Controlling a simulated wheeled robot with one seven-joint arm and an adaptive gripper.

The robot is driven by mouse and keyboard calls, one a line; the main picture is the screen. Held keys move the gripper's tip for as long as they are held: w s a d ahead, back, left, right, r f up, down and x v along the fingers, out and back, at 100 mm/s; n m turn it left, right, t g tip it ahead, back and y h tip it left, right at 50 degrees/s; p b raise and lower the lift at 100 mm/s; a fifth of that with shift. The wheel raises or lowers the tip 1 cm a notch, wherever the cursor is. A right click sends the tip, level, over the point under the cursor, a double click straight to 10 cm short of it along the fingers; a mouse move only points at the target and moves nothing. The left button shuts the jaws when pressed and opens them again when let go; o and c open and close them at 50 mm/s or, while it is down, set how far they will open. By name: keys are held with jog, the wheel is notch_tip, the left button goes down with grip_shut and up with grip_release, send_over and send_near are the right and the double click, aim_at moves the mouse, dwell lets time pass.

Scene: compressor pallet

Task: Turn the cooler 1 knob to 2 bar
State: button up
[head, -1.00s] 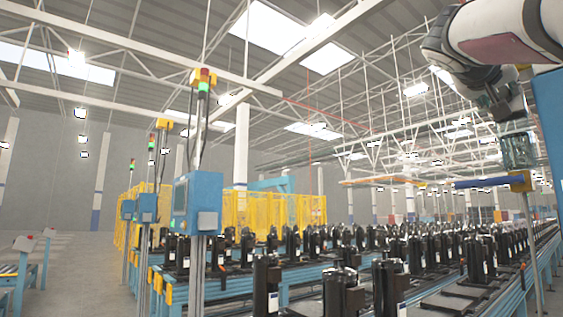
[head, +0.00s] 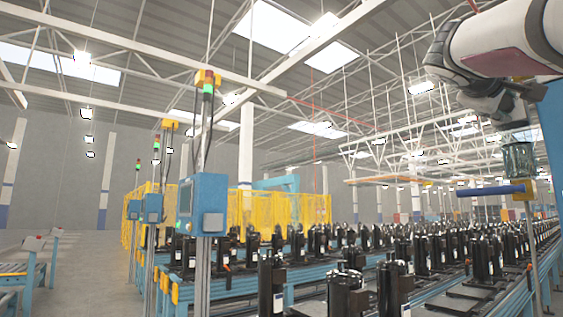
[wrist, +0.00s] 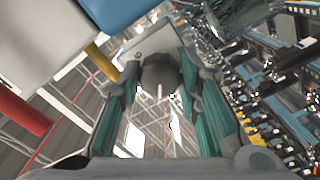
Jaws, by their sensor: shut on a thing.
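In the wrist view, a dark grey rounded knob (wrist: 160,75) sits between the far ends of the two teal-padded fingers of my gripper (wrist: 160,85). My gripper is shut on this knob. I cannot read a label or pressure scale, so I cannot tell its setting or confirm that it is cooler 1. In the head view, my gripper (head: 508,103) hangs at the upper right, with the knob not distinguishable there. A clear greenish bowl (head: 517,157) shows just below it.
A blue horizontal bar (head: 490,190) and a yellow fitting (head: 525,188) are below the bowl. A blue panel (wrist: 115,12) and a red cylinder (wrist: 25,112) lie near the gripper. Rows of black compressors (head: 395,290) stand on blue conveyors. Open floor shows at the left.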

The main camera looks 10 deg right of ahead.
jog(key=shift+n, duration=0.4)
jog(key=o, duration=1.1)
jog(key=shift+o, duration=0.2)
jog(key=shift+a, duration=0.1)
jog(key=v, duration=1.1)
jog(key=shift+s+a, duration=0.2)
jog(key=shift+a, duration=0.15)
jog(key=shift+f, duration=0.1)
